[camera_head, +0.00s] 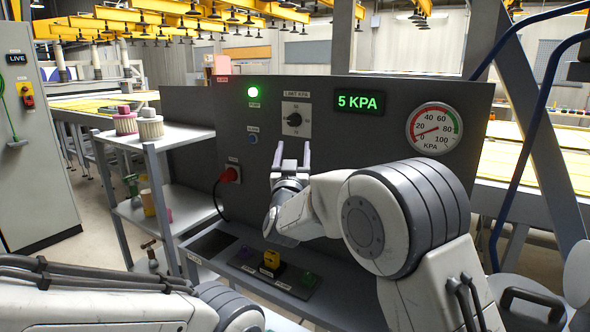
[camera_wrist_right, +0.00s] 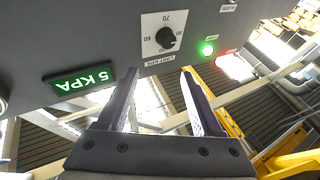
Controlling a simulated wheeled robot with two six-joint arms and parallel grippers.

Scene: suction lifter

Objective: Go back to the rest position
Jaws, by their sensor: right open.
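My right gripper (camera_head: 292,156) is in front of the grey control panel (camera_head: 350,125), just below the limit knob (camera_head: 294,119). Its two fingers are apart with nothing between them, and they also show in the right wrist view (camera_wrist_right: 158,88). The knob (camera_wrist_right: 166,38) is beyond the fingertips in that view, apart from them. The green display (camera_head: 360,103) reads 5 KPA, and the round gauge (camera_head: 434,128) has its needle at the low end. A green lamp (camera_head: 253,92) is lit. Part of my left arm crosses the lower left; its gripper is not in the picture.
A red plug (camera_head: 231,174) with a black cable is on the panel's left. A grey shelf (camera_head: 150,142) with filters stands left, and a cabinet (camera_head: 32,140) marked LIVE stands farther left. A dark frame post rises at right.

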